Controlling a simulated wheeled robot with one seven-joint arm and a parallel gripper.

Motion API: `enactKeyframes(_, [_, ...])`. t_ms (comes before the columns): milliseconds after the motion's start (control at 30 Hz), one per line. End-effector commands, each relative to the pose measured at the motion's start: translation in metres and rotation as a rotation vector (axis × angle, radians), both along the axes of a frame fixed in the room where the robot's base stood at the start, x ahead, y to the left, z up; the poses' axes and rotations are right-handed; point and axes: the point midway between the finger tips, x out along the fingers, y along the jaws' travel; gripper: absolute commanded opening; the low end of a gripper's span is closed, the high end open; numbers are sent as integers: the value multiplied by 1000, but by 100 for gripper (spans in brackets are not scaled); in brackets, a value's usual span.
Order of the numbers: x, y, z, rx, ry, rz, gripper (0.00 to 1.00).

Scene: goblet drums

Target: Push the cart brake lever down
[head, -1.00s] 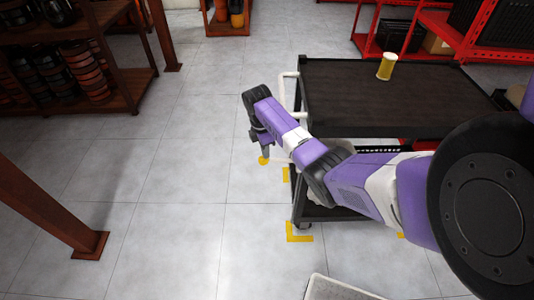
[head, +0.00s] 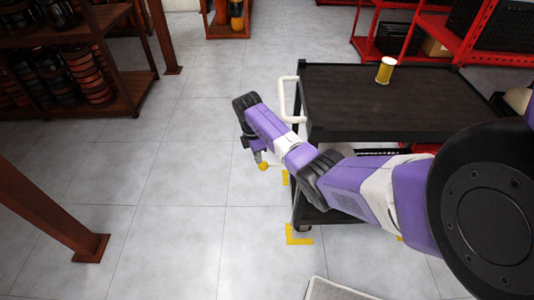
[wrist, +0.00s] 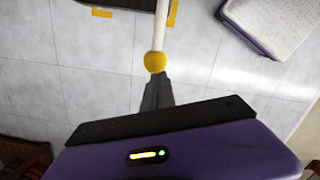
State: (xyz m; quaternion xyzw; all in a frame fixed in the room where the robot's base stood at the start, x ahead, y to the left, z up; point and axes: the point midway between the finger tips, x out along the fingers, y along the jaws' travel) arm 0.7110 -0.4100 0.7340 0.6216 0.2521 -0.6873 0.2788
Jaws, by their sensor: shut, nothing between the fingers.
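The black cart (head: 400,110) stands right of centre in the head view, with a white push handle (head: 283,98) on its left side. The brake lever is a pale rod ending in a yellow ball (head: 263,166), low beside the cart's left end. In the wrist view the lever's rod (wrist: 161,22) runs down to the yellow ball (wrist: 155,62). My gripper (head: 257,155) is shut and empty, pointing down at the ball. In the wrist view my gripper's fingertips (wrist: 155,80) meet the ball's edge; contact seems likely, but the exact gap is unclear.
A yellow spool (head: 385,70) stands on the cart top. Yellow corner marks (head: 297,237) lie on the floor by the cart. A brown shelf with drums (head: 75,75) and a brown post (head: 50,215) are at left. The tiled floor between (head: 165,190) is clear.

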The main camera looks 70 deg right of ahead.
Motion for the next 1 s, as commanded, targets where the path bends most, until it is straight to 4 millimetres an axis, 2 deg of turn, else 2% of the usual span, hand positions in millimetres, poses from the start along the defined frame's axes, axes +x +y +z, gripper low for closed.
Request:
enactKeyframes(233, [1,0,8,-1,-2,1,0])
enactKeyframes(500, [5,3,51,-2,-3,0,0])
enactKeyframes(700, [6,5,73,-1,-2,0,0])
enactKeyframes(1000, [5,5,77,1,1,0,0])
